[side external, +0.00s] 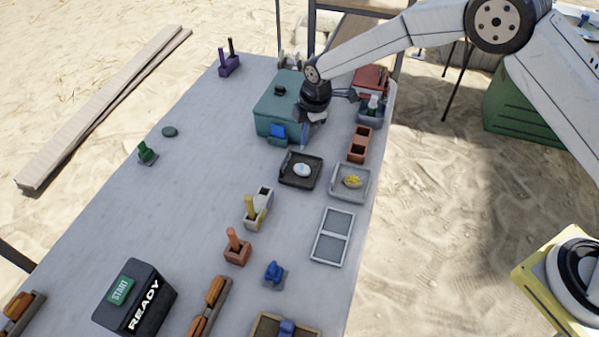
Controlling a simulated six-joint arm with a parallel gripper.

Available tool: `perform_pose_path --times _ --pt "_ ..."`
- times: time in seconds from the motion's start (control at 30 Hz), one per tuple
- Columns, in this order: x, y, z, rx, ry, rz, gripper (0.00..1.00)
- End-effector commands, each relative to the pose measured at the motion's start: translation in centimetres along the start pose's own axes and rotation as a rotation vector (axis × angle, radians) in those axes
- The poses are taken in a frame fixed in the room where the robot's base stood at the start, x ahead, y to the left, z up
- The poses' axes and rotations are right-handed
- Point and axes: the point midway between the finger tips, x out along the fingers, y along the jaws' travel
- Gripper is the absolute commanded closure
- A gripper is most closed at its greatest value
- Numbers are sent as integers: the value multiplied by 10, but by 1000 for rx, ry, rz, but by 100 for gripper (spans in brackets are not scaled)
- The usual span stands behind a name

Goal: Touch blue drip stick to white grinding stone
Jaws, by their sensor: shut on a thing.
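My gripper (308,118) is shut on the blue drip stick (304,134), which points down as a thin, light blue shape. The white grinding stone (302,170) lies in a black tray (287,180) below. A small bluish spot shows on the stone. The stick's lower end appears above the stone's far side, with a visible gap. The fingers and the upper part of the stick are small and partly hidden.
A teal box (268,118) with a blue latch stands just left of my gripper. A grey tray (339,195) with a yellow-topped stone sits right of the black tray. A brick-red holder (359,146) stands behind it. The table's left-middle is mostly clear.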

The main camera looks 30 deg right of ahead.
Motion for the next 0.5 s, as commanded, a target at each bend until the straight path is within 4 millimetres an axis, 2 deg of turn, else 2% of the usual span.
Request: perform_pose_path --times 0.27,0.5 --pt "4 -1 0 0 0 -2 100" --pt "15 -4 0 0 0 -2 100"
